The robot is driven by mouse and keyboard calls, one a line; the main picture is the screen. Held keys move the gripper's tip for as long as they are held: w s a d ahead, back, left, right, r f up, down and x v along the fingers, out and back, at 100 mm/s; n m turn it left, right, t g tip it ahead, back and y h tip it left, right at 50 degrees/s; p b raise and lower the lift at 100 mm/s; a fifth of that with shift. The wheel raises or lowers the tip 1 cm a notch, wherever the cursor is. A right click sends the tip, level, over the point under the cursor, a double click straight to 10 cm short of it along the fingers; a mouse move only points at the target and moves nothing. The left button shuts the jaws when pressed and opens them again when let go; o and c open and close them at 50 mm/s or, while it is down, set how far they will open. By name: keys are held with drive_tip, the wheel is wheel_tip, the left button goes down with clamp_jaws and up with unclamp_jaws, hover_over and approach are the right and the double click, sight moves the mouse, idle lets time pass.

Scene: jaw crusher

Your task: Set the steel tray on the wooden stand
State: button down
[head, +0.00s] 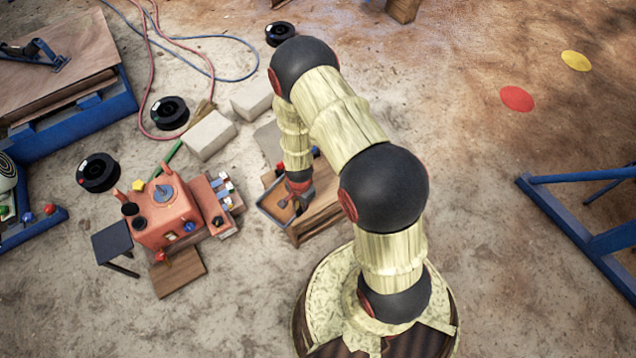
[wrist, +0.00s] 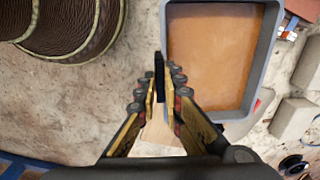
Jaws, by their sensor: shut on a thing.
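The steel tray (head: 271,214) is a shallow grey-rimmed tray with an orange-brown floor. In the head view it is partly hidden by my arm. In the wrist view the tray (wrist: 266,60) fills the upper right. The wooden stand (head: 318,218) shows beside and below the tray, mostly behind my arm. I cannot tell whether the tray touches the stand.
An orange machine (head: 172,215) with knobs stands left of the tray. Pale blocks (head: 209,135), black spools (head: 98,172) and hoses lie beyond it. A blue frame (head: 585,225) stands at the right. The floor with the red disc (head: 517,98) and yellow disc (head: 576,61) is open.

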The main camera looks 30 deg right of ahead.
drive_tip(key=s+f+m, duration=0.1)
drive_tip(key=s+m, duration=0.1)
drive_tip(key=m, duration=0.2)
drive_tip(key=b, duration=0.4)
hover_over(322, 204)
wheel_tip(322, 204, down, 10)
drive_tip(key=shift+w+d+f+b, duration=0.1)
drive_tip(key=shift+f+b, duration=0.85)
drive_tip(key=shift+f, duration=0.6)
drive_tip(key=shift+f, duration=0.15)
drive_tip(key=c, duration=1.9)
unclamp_jaws()
